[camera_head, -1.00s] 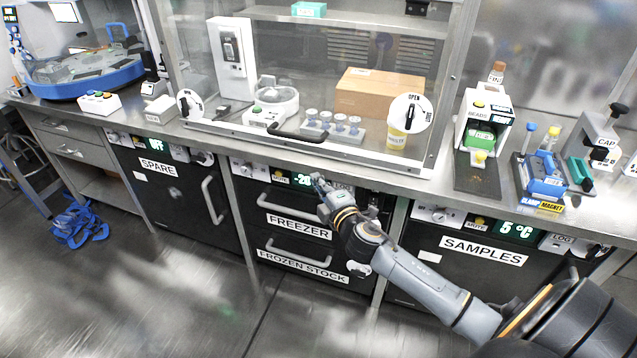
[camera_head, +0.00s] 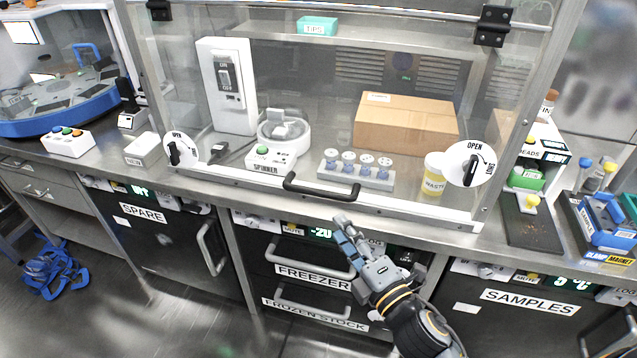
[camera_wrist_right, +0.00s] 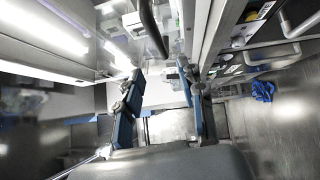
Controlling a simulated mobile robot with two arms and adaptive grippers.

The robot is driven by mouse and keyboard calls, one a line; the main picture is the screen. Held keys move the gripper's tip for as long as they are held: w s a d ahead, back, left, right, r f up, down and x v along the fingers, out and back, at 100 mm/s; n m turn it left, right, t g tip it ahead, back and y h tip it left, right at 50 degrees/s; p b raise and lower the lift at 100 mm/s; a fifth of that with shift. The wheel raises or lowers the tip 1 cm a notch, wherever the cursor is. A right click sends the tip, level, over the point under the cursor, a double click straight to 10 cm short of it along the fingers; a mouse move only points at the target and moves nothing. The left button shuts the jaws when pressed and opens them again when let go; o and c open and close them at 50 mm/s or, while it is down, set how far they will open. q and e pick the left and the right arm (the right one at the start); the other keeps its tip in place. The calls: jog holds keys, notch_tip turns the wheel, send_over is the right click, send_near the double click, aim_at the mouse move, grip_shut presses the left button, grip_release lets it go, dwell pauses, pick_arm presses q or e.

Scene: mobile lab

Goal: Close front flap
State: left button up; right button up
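The front flap (camera_head: 300,100) is a clear panel on the hood, with black hinges at its top. It hangs down with its lower edge near the counter front; I cannot tell if it sits flush. Its black handle (camera_head: 320,188) is on the lower edge and also shows in the right wrist view (camera_wrist_right: 152,28). A round latch knob sits at its left (camera_head: 181,149) and another at its right (camera_head: 470,164), both levers roughly upright. My right gripper (camera_head: 346,229) is below the handle, apart from it. In the right wrist view its fingers (camera_wrist_right: 160,74) are spread and empty. My left gripper is out of view.
Behind the flap are a cardboard box (camera_head: 405,124), a spinner (camera_head: 283,140), a vial rack (camera_head: 354,174) and a yellow waste cup (camera_head: 433,178). The freezer drawers (camera_head: 312,278) lie under the counter near my right gripper. Floor in front is mostly clear.

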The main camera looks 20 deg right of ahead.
aim_at(315, 192)
jog(key=p+x, duration=0.1)
jog(key=x, duration=1)
jog(key=shift+r+p, duration=0.1)
jog(key=shift+p, duration=0.25)
jog(key=shift+w+a, duration=0.1)
jog(key=shift+w, duration=0.25)
jog(key=shift+w+a, duration=0.1)
jog(key=shift+w, duration=0.25)
jog(key=c, duration=0.8)
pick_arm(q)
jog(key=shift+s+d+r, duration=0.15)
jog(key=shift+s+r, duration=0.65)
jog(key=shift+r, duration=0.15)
pick_arm(e)
grip_shut()
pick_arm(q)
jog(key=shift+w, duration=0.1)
